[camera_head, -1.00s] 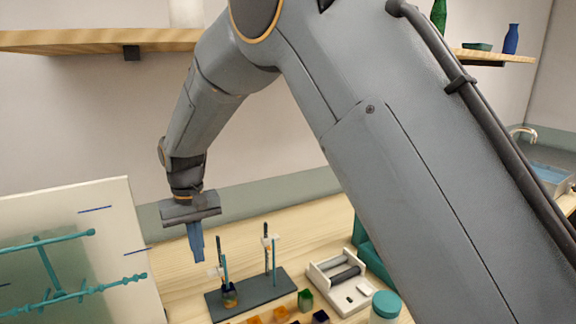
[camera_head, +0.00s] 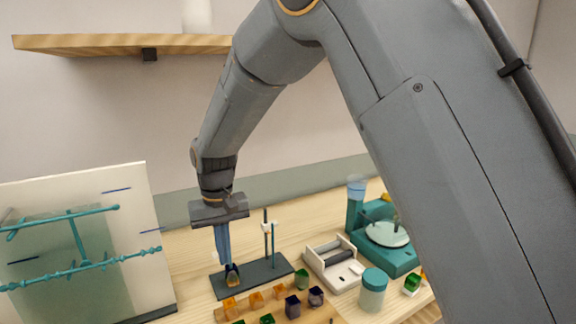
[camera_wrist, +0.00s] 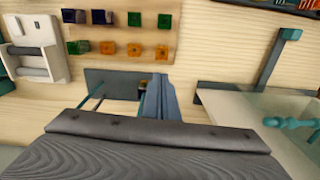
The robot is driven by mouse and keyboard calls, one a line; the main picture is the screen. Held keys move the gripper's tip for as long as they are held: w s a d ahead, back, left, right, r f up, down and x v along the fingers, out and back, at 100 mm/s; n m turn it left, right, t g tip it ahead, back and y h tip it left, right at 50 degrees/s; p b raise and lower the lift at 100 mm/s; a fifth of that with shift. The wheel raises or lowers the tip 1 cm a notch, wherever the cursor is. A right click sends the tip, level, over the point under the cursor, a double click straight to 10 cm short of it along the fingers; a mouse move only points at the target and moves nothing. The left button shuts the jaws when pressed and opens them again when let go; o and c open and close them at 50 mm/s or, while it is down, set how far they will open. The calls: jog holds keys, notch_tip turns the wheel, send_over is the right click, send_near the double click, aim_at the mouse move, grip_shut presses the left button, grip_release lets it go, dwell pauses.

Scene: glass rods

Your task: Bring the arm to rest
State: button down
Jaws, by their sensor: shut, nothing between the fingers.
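My gripper (camera_head: 222,243) points down above the left part of the dark stand base (camera_head: 262,277) in the head view. Its blue fingers are together and hold nothing. In the wrist view the shut fingers (camera_wrist: 158,100) show at the centre, in front of the dark base (camera_wrist: 108,84). A small dark holder with an amber part (camera_head: 232,275) stands just below the fingertips. I cannot tell whether the fingers touch it. Thin upright rods (camera_head: 268,238) stand on the right part of the base.
A white board with teal rods (camera_head: 75,245) stands at left. Several coloured cubes (camera_head: 293,306) sit in front of the stand. A white roller device (camera_head: 333,265), a lidded jar (camera_head: 373,290) and a teal scale-like device (camera_head: 385,245) are to the right. A wooden shelf (camera_head: 100,43) hangs above.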

jog(key=s+d+f+m+b, duration=0.1)
jog(key=d, duration=0.8)
jog(key=s+d+f+m+b, duration=0.1)
jog(key=d+f, duration=0.1)
jog(key=d, duration=0.7)
jog(key=s+d+f+m+b, duration=0.1)
jog(key=s+d+f, duration=0.1)
jog(key=s+d, duration=0.4)
jog(key=s+d+f+m+t+b, duration=0.1)
jog(key=s+d+f+m+b, duration=0.1)
jog(key=s+d, duration=0.4)
jog(key=d, duration=0.5)
jog(key=shift+f, duration=0.15)
